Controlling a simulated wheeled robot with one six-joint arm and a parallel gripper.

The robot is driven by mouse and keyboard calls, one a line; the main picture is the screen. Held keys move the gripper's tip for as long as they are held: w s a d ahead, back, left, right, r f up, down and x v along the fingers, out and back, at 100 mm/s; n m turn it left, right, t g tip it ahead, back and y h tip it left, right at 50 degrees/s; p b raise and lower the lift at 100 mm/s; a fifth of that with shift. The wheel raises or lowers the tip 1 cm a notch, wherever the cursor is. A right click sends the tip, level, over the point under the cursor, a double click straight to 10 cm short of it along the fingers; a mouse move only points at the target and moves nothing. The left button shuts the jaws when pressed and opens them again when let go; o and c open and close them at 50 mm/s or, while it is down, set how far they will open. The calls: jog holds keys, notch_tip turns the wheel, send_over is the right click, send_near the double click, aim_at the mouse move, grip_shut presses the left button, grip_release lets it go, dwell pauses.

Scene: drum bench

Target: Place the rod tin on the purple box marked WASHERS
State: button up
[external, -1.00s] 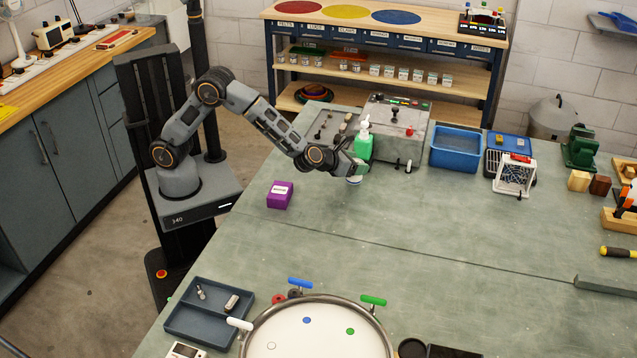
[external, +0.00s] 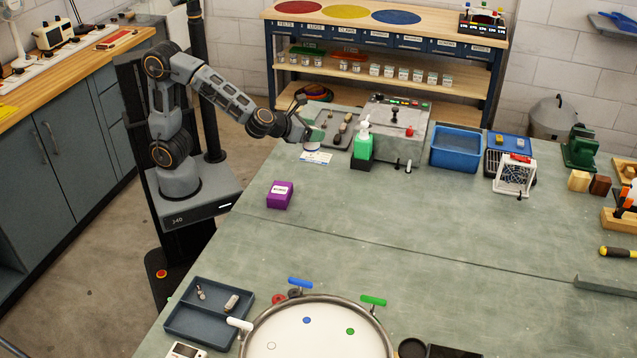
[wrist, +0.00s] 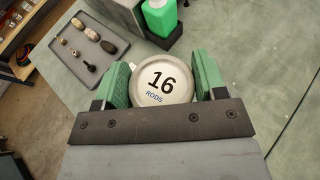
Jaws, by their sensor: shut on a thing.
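The rod tin (wrist: 165,82) has a pale round lid printed "16 RODS". In the wrist view it sits between the two green fingers of my gripper (wrist: 162,88), which is shut on it. In the external view my gripper (external: 313,136) is over the back left of the bench, behind and a little right of the purple box; the tin is small and hard to make out there. The purple box (external: 280,196) with a white label stands on the bench near its left edge. Its top looks bare. It is not in the wrist view.
A green bottle (external: 364,143) stands right of my gripper, beside a grey machine (external: 396,120). A grey tray (wrist: 62,72) with small parts lies behind my gripper. A white card (external: 317,157) lies on the bench below it. The bench around the purple box is clear.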

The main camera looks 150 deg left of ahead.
jog(key=w+d+r+m+t+p, duration=0.1)
jog(key=w+d+r+t, duration=0.15)
jog(key=d, duration=0.55)
jog(key=w+d+r+m+t+p, duration=0.1)
jog(key=w+d+r+m, duration=0.2)
jog(key=d, duration=0.4)
jog(key=s+d+f+n+g, duration=0.1)
jog(key=s+d+n+g, duration=0.55)
jog(key=s, duration=0.55)
jog(key=b, duration=0.2)
send_over(281, 189)
notch_tip(281, 189, down, 13)
jog(key=shift+w+r, duration=0.15)
jog(key=shift+r, duration=0.05)
jog(key=shift+f, duration=0.25)
